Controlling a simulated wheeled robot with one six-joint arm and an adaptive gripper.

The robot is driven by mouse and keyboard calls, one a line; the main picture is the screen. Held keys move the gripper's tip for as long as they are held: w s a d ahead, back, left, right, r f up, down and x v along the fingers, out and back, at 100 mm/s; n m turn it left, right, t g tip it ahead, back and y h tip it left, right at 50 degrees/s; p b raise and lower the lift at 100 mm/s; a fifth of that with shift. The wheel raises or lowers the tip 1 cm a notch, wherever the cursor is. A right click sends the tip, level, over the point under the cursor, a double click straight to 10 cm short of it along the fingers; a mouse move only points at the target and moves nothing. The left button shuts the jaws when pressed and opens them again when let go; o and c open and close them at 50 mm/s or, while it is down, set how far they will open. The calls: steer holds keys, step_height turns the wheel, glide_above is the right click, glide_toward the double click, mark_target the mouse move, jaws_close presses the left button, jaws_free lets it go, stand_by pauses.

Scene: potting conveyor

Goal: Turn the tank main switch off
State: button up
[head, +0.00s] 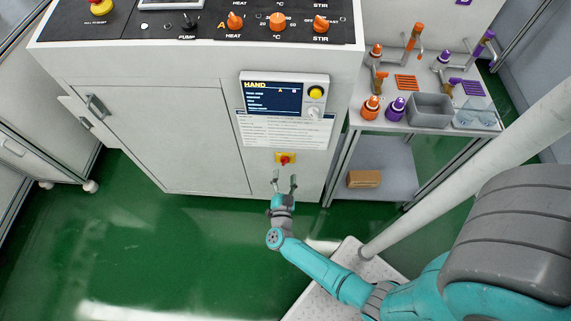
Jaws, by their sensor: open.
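A small red knob on a yellow plate (285,159) sits low on the front of the white cabinet, below the control screen; I take it for the tank main switch. Its exact turn position is too small to tell. My gripper (285,176) is open and empty, just below the yellow plate in the picture, its two fingers spread and pointing toward the cabinet front. I cannot tell how far the fingertips are from the switch.
Above the switch are a control screen (273,97) with a yellow button and a printed sheet (270,132). A cabinet door (165,130) is at the left. A side table (462,125) at the right carries orange and purple items. The green floor (150,250) before the cabinet is clear.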

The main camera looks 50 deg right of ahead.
mark_target(285, 162)
steer(key=shift+x, duration=2.85)
steer(key=c, duration=1.2)
